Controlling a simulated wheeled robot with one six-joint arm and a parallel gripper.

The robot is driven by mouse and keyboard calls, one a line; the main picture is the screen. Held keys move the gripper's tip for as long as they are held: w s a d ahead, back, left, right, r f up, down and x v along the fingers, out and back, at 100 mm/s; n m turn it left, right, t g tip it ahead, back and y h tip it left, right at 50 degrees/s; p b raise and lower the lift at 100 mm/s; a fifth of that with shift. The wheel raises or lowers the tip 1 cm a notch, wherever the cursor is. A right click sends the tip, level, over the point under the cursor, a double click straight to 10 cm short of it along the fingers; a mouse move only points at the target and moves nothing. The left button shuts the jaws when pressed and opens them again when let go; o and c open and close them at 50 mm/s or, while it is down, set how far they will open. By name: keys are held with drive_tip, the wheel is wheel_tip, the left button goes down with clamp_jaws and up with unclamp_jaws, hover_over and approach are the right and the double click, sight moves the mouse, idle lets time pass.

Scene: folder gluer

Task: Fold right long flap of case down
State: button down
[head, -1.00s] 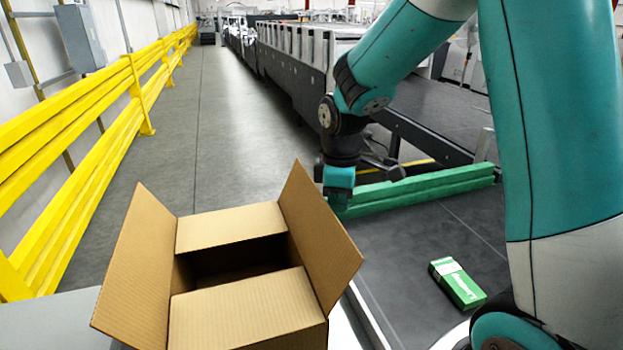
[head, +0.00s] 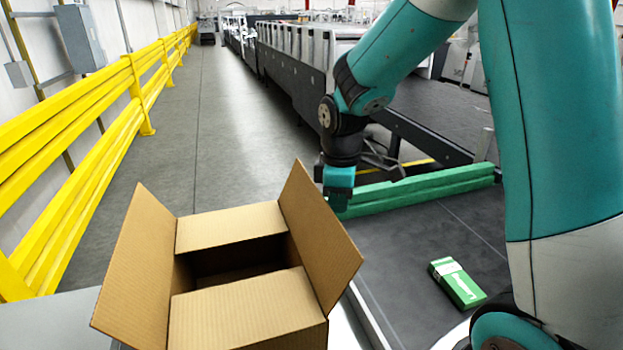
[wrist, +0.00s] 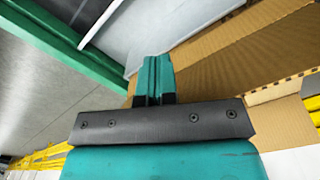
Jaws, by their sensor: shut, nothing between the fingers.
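The open cardboard case (head: 249,313) stands at the lower middle of the head view. Its far short flap (head: 230,226) and near short flap (head: 238,305) lie folded inward, with a dark gap between them. Its left long flap (head: 135,268) and right long flap (head: 318,235) stand up, leaning outward. My gripper (head: 338,198) is just beyond and right of the right long flap's far upper edge. In the wrist view my gripper's fingers (wrist: 152,72) are together and empty, with cardboard (wrist: 215,65) behind and to their right. I cannot tell whether they touch it.
A green rail (head: 425,187) crosses the dark conveyor bed (head: 400,250) right of the case. A small green carton (head: 457,283) lies on that bed. Yellow guard rails (head: 120,95) run along the left. A long machine (head: 310,70) stands behind; the grey floor between is clear.

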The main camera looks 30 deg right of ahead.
drive_tip(key=p, duration=0.1)
hover_over(302, 235)
idle(0.5)
